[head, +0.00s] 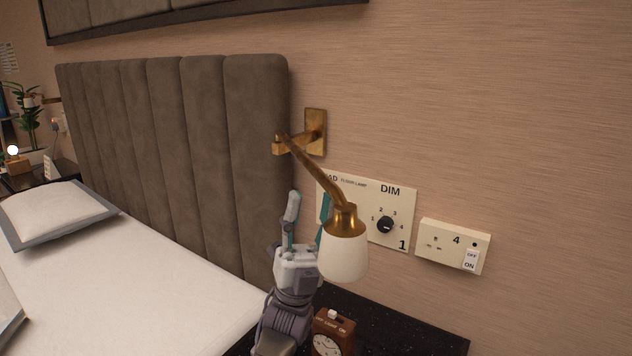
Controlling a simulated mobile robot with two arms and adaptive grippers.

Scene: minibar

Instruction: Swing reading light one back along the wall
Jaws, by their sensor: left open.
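The reading light (343,257) has a white shade, a brass cap and a brass arm (316,176). Its arm comes from a brass wall bracket (315,132) beside the headboard and slants down and right, out from the wall. My left gripper (308,212) points up just left of the shade, with its fingers apart. One finger stands clear on the left; the other is partly hidden behind the lamp's arm and shade. I cannot tell whether the gripper touches the lamp. My right gripper is not in view.
A small brown clock (333,330) stands on the black bedside table (400,330). The padded headboard (190,150) and bed (130,285) fill the left.

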